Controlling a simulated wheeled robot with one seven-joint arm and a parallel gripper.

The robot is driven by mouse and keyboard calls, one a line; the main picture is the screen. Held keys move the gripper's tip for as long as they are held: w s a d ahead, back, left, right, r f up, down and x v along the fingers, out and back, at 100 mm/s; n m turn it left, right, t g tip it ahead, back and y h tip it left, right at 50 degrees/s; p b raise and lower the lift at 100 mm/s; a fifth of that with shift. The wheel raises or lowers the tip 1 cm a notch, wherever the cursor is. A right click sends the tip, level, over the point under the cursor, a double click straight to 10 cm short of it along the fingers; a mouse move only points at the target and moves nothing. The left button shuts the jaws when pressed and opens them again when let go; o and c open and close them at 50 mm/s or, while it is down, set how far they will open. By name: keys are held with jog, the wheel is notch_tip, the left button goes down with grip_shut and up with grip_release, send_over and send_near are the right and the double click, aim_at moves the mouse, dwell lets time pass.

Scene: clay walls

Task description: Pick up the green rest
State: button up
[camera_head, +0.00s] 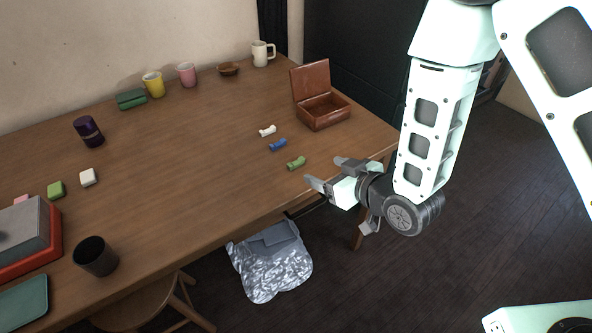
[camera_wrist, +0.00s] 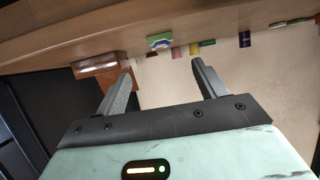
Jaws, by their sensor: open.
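The green rest (camera_head: 296,163) is a small piece lying on the wooden table near its right front edge, closest to me in a short row with a blue rest (camera_head: 278,145) and a white rest (camera_head: 267,131). My gripper (camera_head: 325,171) is open and empty at the table's edge, just right of the green rest and apart from it. In the wrist view, which looks upside down, the green rest (camera_wrist: 159,38) appears beyond and between my open fingers (camera_wrist: 161,68). The blue and white rests are mostly hidden behind it there.
An open brown box (camera_head: 325,112) stands behind the rests on the table (camera_head: 200,150). Mugs, a bowl and a green case line the back. A dark cup (camera_head: 95,256) and red box (camera_head: 40,258) are at left. A chair and silvery bag (camera_head: 270,262) are below.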

aim_at(301, 170)
jog(key=x, duration=0.5)
jog(key=shift+r, duration=0.1)
jog(key=shift+s+f+p+x, duration=0.1)
jog(key=shift+f+p+x, duration=0.1)
jog(key=shift+x, duration=1.15)
jog(key=shift+s+f+p+x, duration=0.1)
jog(key=shift+f+p+x, duration=0.1)
jog(key=shift+x, duration=1.2)
jog(key=c, duration=1.1)
